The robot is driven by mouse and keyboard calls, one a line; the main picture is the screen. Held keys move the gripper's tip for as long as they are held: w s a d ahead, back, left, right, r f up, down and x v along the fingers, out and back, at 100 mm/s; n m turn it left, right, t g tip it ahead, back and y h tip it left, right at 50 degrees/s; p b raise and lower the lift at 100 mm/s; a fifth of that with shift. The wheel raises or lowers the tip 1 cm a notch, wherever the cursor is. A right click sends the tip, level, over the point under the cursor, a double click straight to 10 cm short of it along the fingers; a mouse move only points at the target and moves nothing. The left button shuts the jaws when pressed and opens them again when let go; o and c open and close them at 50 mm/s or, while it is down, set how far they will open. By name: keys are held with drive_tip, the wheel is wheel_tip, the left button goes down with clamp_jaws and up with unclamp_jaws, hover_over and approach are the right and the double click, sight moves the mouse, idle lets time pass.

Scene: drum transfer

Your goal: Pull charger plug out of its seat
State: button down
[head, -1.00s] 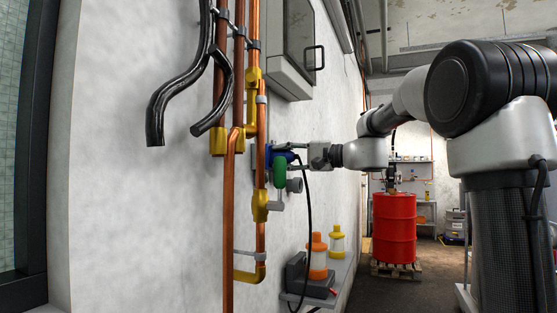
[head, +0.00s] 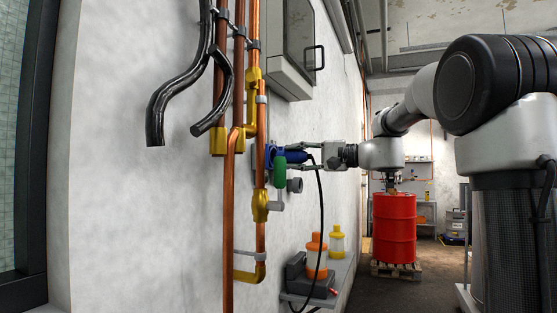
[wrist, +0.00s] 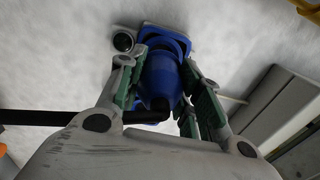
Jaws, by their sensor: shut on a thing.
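The blue charger plug (head: 296,157) is between the fingers of my gripper (head: 297,155), beside the wall pipes. In the wrist view the plug (wrist: 159,76) lies between the green-padded fingers of my gripper (wrist: 158,92), which is shut on it. A black cable (wrist: 40,117) runs from its near end to the left; it hangs down in the head view (head: 321,210). The blue seat (head: 270,153) is on the wall, partly behind a pipe and a green part. The seat's plate (wrist: 183,44) shows beyond the plug in the wrist view. I cannot tell whether plug and seat still touch.
Copper pipes (head: 229,230) with brass fittings run up the wall at left of the seat. A grey wall cabinet (head: 289,50) is above. A shelf (head: 322,292) with orange and yellow lamps is below. A red drum (head: 394,230) stands on a pallet at the back right.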

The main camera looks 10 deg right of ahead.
drive_tip(key=shift+v, duration=1.1)
drive_tip(key=shift+w+a, duration=0.1)
drive_tip(key=shift+v, duration=2.45)
